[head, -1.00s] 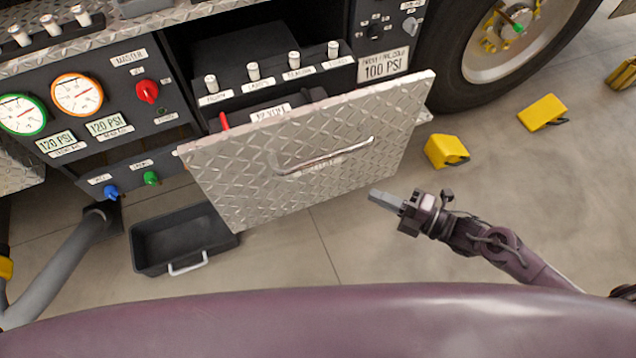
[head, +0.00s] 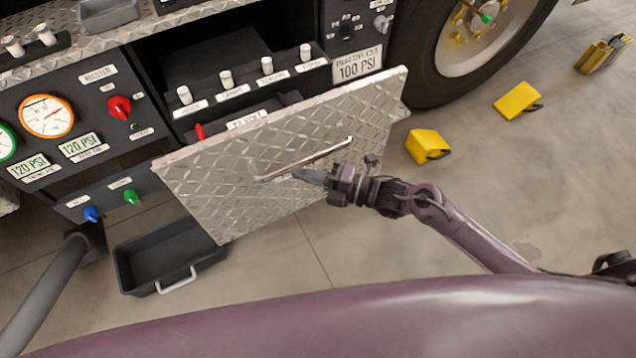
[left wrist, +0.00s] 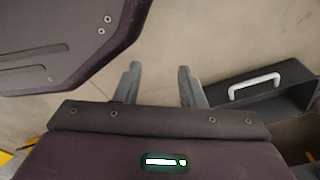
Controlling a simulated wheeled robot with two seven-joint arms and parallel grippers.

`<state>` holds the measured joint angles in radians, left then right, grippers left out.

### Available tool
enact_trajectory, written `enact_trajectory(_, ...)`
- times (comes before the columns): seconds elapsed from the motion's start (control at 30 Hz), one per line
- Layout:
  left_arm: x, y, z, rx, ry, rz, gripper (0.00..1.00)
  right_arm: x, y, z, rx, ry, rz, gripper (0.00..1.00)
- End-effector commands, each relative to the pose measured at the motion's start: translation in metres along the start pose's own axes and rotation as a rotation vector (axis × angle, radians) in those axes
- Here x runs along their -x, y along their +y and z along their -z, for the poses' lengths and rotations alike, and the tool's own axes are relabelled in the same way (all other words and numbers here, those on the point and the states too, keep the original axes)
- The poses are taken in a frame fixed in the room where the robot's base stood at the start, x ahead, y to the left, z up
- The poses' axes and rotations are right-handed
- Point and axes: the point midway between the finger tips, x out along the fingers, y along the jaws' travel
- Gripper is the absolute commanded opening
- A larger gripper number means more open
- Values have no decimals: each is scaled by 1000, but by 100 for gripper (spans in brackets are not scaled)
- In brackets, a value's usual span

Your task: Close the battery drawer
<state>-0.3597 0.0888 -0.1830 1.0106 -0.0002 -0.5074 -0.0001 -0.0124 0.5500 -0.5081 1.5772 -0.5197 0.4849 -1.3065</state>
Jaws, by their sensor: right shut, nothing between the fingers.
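The battery drawer stands pulled out of the truck panel in the head view. Its diamond-plate front (head: 220,195) has a long metal handle (head: 325,154), and a battery with a label reading 12 VOLT sits inside behind it. My right gripper (head: 298,175) is shut and empty. Its tips are at the drawer front, just below the handle; I cannot tell whether they touch it. My left gripper is out of the head view. In the left wrist view its two fingers (left wrist: 158,85) are apart with only floor between them.
A dark bin (head: 170,255) with a white handle lies on the floor below the drawer; it also shows in the left wrist view (left wrist: 290,92). Yellow wheel chocks (head: 428,146) lie near the tyre (head: 420,60). A grey hose (head: 45,290) is at left.

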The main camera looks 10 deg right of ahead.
Motion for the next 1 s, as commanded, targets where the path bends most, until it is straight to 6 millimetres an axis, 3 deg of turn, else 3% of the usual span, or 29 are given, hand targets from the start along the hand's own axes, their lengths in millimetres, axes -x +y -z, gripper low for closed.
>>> enact_trajectory(0.63, -4, 0, 0, 0, -4, 0, 36, -7, -2, -7, 0, 1, 0, 0)
enact_trajectory(0.9, 6, -1, 44, 6, 30, 2, 36, -27, -3, -28, 5, -5, -4, 0)
enact_trajectory(1.0, 22, 3, 64, 0, 30, -6, 36, -37, -2, -39, 7, -7, -6, 0)
